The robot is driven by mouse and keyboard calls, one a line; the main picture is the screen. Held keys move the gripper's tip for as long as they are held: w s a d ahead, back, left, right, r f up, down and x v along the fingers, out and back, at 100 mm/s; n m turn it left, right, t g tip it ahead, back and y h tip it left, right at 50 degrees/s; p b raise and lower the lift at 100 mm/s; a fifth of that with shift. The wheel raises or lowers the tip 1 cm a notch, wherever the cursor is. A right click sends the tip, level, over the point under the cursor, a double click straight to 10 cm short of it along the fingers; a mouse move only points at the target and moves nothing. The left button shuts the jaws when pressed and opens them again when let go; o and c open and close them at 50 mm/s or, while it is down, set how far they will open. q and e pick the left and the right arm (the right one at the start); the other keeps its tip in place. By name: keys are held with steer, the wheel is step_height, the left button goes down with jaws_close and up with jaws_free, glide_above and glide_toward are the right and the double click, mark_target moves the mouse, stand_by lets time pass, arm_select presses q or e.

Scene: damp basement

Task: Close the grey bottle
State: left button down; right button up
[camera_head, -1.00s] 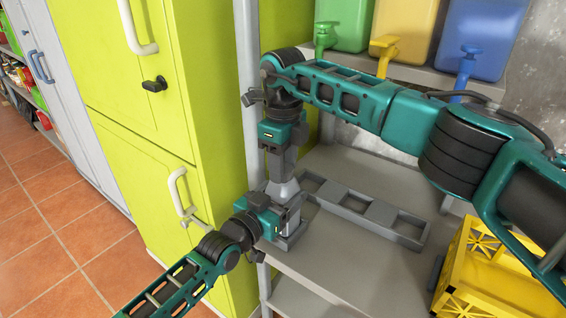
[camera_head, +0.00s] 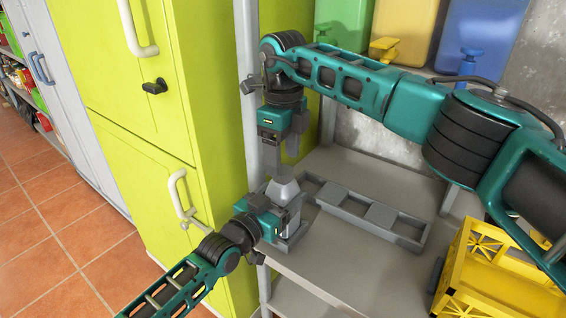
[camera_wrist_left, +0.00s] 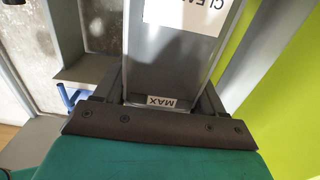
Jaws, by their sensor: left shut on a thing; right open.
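The grey bottle (camera_head: 296,215) stands upright at the left end of the grey shelf. A light grey tapered cap (camera_head: 283,188) sits on its top; I cannot tell how tightly it is seated. My left gripper (camera_head: 284,222) is shut on the bottle's body from the left. In the left wrist view the bottle (camera_wrist_left: 168,65) fills the space between the fingers, with white labels reading "MAX" and part of "CLEAN". My right gripper (camera_head: 285,152) is open and empty, pointing down above the cap and apart from it.
A grey compartment tray (camera_head: 410,238) lies on the shelf right of the bottle. A yellow crate (camera_head: 490,270) stands at the right. Green, yellow and blue canisters (camera_head: 490,35) with taps are on the upper shelf. A lime-green cabinet (camera_head: 190,100) and shelf post stand close on the left.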

steer(key=shift+r, duration=0.8)
steer(key=shift+o, duration=0.2)
steer(key=shift+r+n, duration=1.7)
steer(key=shift+r, duration=0.05)
steer(key=shift+f, duration=4.05)
